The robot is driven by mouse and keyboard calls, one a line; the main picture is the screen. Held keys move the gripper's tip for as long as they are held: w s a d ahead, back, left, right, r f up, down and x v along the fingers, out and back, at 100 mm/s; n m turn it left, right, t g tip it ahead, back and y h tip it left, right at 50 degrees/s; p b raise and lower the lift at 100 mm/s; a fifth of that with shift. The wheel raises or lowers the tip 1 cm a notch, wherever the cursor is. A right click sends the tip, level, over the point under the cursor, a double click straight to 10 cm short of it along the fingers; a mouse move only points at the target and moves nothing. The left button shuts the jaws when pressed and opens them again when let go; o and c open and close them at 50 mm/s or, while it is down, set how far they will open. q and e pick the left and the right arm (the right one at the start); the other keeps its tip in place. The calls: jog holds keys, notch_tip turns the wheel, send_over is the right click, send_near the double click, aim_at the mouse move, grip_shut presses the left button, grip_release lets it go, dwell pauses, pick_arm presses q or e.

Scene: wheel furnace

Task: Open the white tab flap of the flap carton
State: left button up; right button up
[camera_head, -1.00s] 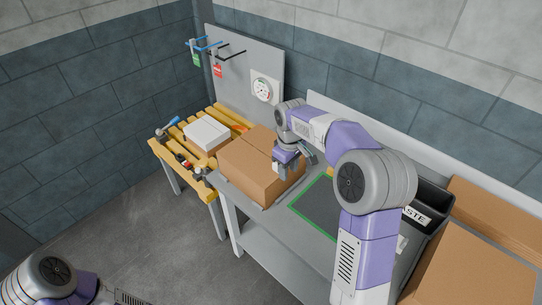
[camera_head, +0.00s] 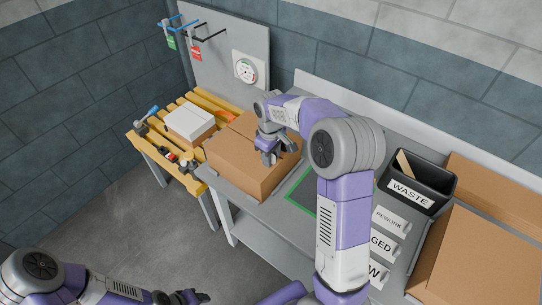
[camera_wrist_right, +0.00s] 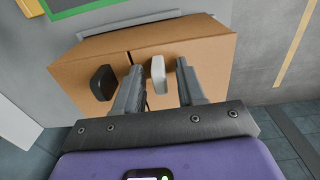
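The flap carton (camera_head: 240,173) is a closed brown box on the grey bench. In the right wrist view, a seam splits its top (camera_wrist_right: 80,75), with a black tab (camera_wrist_right: 102,83) left of the seam and a white tab (camera_wrist_right: 158,75) right of it. My right gripper (camera_head: 278,153) is over the carton's right part. In the wrist view its fingers (camera_wrist_right: 157,88) are apart, with the white tab showing between them; I cannot tell whether they touch it. My left gripper (camera_head: 188,297) is low at the bottom edge, away from the carton, partly cut off.
A yellow slatted table (camera_head: 150,132) at left holds a white-topped box (camera_head: 190,122) and tools. A green-outlined area (camera_head: 298,202) lies right of the carton. A black waste bin (camera_head: 415,190), labelled trays (camera_head: 390,220) and large cardboard boxes (camera_head: 475,255) stand farther right.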

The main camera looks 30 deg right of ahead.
jog(key=shift+c, duration=0.4)
grip_shut()
jog(key=shift+a, duration=0.1)
